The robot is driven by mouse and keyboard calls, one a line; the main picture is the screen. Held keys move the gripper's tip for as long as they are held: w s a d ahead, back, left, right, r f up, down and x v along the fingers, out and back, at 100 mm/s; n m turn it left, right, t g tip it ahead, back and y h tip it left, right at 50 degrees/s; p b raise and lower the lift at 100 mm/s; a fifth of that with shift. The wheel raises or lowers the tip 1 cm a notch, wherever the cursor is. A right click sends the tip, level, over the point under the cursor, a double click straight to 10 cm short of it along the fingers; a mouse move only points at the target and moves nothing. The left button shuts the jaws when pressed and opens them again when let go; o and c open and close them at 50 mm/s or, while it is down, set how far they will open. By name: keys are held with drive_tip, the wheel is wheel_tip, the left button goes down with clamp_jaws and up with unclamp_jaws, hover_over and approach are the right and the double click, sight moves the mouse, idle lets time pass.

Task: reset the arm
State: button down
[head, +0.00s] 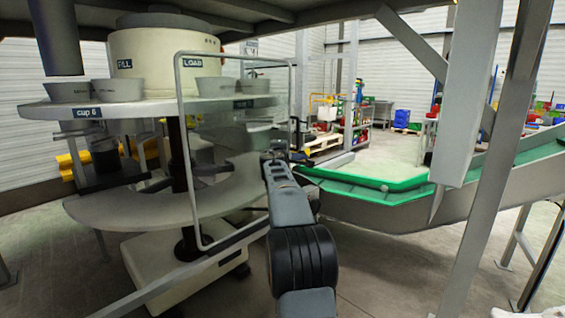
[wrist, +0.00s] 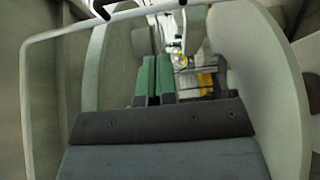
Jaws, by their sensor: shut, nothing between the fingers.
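My gripper (head: 272,160) is at the far end of my arm, which reaches forward from the bottom middle of the head view. It points toward the gap between the round white filling machine (head: 165,55) and the green-edged conveyor (head: 350,181). In the wrist view, the two greenish fingers of my gripper (wrist: 155,80) stand side by side, close together, with nothing seen held. Their tips are small and hard to make out.
A thin grey metal guard frame (head: 180,130) stands close to my arm's left side; its bar also crosses the wrist view (wrist: 60,36). Grey cups (head: 118,90) sit on the machine's upper ring. A slanted grey post (head: 497,180) stands at the right. Open floor shows behind the conveyor.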

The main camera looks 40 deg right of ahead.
drive_tip(key=shift+b+v, duration=0.35)
drive_tip(key=shift+v, duration=0.9)
drive_tip(key=s+a+r+m+g+y+p, duration=0.2)
drive_tip(key=s+a+m+p, duration=0.15)
drive_tip(key=a+p, duration=0.45)
drive_tip(key=s+a+r+m+g+y+p, duration=0.1)
drive_tip(key=s+a+r+m+y+p, duration=0.15)
drive_tip(key=s+a+p, duration=0.5)
drive_tip(key=s+a+f+m+g+y+p, duration=0.1)
drive_tip(key=s+a+f+g+y+p, duration=0.1)
drive_tip(key=s+a, duration=0.7)
drive_tip(key=s+a+f+m+g+y+p, duration=0.1)
drive_tip(key=s+a+f+g+y+p, duration=0.2)
drive_tip(key=s+a+y+p, duration=0.4)
drive_tip(key=s+a+f+p, duration=0.1)
drive_tip(key=s+a, duration=0.1)
drive_tip(key=a, duration=0.4)
drive_tip(key=shift+s+a, duration=0.2)
drive_tip(key=shift+s, duration=0.15)
